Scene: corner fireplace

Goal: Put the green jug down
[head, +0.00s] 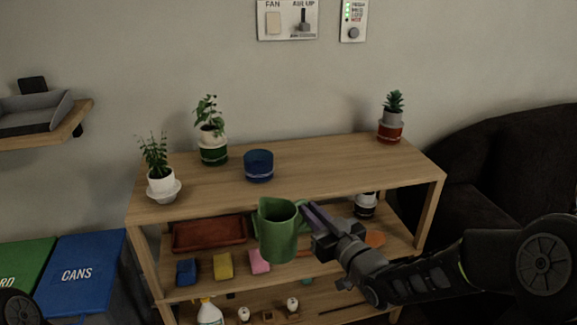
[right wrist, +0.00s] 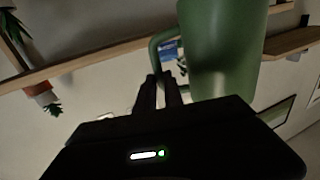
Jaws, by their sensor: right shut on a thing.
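The green jug (head: 277,232) is held upright in the air in front of the wooden shelf unit (head: 320,155), beside the front edge of its top. My right gripper (head: 312,217) comes in from the right and is shut on the jug's handle. In the right wrist view the jug (right wrist: 218,48) fills the upper middle, and the fingers (right wrist: 158,88) close on its handle. My left gripper is not in view; only a dark part of mine shows at the lower left of the head view.
On the shelf top stand a blue pot (head: 259,166), two plants at the left (head: 161,180) (head: 212,145) and a red-potted plant (head: 390,128) at the right. The top is clear between the blue pot and red-potted plant. Sponges (head: 223,267) and a tray (head: 209,235) lie below.

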